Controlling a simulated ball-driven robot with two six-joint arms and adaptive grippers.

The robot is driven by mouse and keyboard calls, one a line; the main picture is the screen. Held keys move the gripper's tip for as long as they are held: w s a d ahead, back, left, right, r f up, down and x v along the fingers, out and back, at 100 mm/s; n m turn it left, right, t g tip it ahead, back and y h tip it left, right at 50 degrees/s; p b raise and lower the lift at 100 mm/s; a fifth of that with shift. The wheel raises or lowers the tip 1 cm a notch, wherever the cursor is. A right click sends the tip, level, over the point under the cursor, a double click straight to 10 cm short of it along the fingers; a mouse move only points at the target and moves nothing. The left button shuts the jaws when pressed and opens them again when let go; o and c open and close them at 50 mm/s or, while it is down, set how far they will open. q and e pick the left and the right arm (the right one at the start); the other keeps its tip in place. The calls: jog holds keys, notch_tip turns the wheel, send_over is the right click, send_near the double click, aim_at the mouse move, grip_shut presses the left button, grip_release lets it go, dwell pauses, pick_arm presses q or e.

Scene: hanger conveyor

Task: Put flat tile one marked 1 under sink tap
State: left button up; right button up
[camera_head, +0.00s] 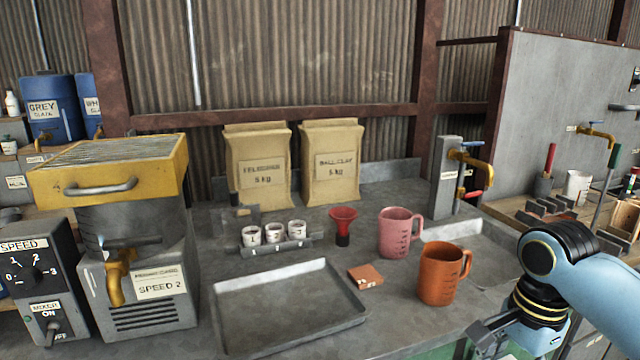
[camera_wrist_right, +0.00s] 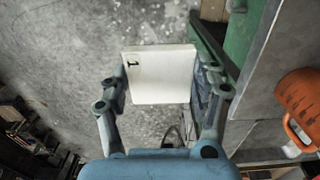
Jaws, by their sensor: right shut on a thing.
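A flat white tile (camera_wrist_right: 165,76) marked 1 is in the right wrist view, between the two fingers of my right gripper (camera_wrist_right: 161,88), which is shut on it. In the head view my right gripper (camera_head: 490,340) is at the lower right, low by the counter's front edge; the tile cannot be made out there. The sink tap (camera_head: 474,162), yellow with blue and red handles, stands on a grey post at the right rear of the counter. The sink basin (camera_head: 488,246) lies below it, partly hidden by my right arm and the mugs. My left gripper is not in view.
An orange mug (camera_head: 440,275) and a pink mug (camera_head: 398,235) stand left of the sink. A red funnel (camera_head: 343,218), an orange-brown tile (camera_head: 365,276) and an empty grey tray (camera_head: 290,305) are further left. A green cabinet side (camera_wrist_right: 242,30) is beside the held tile in the wrist view.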

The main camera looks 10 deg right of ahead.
notch_tip(320, 180, down, 14)
jog(key=b, duration=1.2)
jog(key=shift+s, duration=0.3)
